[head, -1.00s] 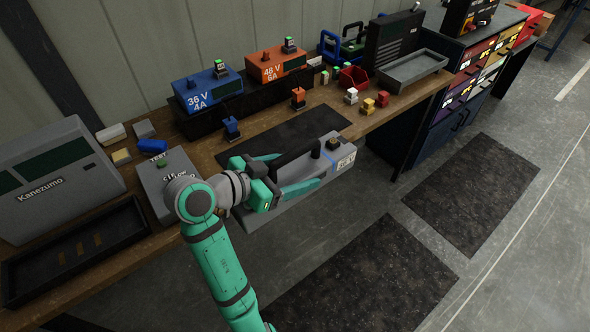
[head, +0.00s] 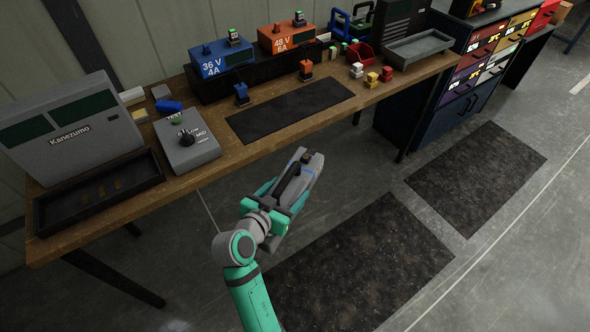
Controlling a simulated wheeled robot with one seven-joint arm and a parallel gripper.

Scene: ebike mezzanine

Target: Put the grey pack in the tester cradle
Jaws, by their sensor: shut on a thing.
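The grey pack (head: 311,167), with a black handle and a blue stripe, is held in my gripper (head: 287,196) in front of the bench, over the floor. Its long side slants up and to the right, its far end near the bench's front edge. My gripper is shut on it; the green fingers lie along its sides and hide part of it. The grey Kanezumo tester (head: 68,128) stands at the bench's left end. A black open tray with brass-coloured strips, seemingly its cradle (head: 140,177), lies in front of it, empty of any pack.
A grey box with a knob and a TEST button (head: 200,152) stands right of the tray. A black mat (head: 290,110) lies bare on the bench. Blue and orange chargers (head: 215,66) stand behind it. Dark mats (head: 365,265) cover the floor.

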